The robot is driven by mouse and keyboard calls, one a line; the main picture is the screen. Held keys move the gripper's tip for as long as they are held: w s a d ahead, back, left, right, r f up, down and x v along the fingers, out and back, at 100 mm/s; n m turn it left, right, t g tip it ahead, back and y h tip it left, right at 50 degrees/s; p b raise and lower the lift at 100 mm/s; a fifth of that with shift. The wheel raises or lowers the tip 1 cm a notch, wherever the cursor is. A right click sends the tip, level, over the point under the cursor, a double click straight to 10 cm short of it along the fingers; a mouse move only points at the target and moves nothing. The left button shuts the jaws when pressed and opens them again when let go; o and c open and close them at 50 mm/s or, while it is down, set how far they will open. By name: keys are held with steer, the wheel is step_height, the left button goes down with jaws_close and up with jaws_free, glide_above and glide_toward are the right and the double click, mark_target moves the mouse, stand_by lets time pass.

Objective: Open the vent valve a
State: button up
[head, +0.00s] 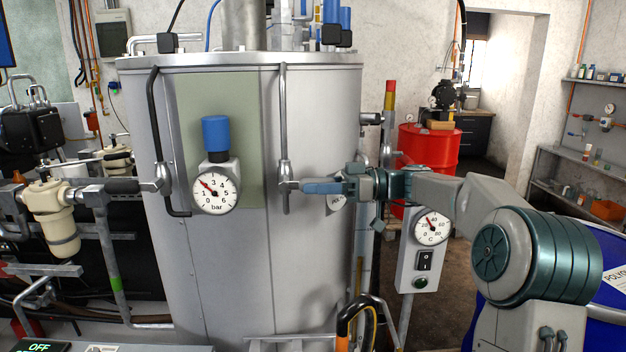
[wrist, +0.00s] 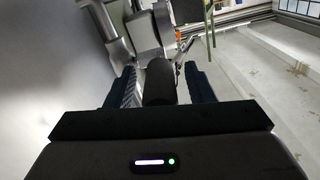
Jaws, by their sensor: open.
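A valve (head: 285,187) sits on the thin vertical pipe at the right front of the silver tank. My gripper (head: 308,187) reaches it from the right; its blue fingers lie level beside the valve and hide its lever in the head view. In the wrist view, a black lever grip (wrist: 160,82) lies between the two open fingers of my gripper (wrist: 164,78), with the valve body and pipe beyond it. I cannot tell whether the fingers touch the grip. A similar valve (head: 162,178) with a black lever pointing left is on the left pipe. No readable label marks either as valve a.
The tank (head: 225,285) fills the centre, with a bar gauge (head: 215,194) under a blue cap. A temperature gauge box (head: 420,260) stands below my forearm. A red drum (head: 430,148) is behind, and a blue drum (head: 600,275) is at the right.

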steer(key=shift+a, duration=0.45)
steer(key=shift+c, duration=0.3)
jaws_close()
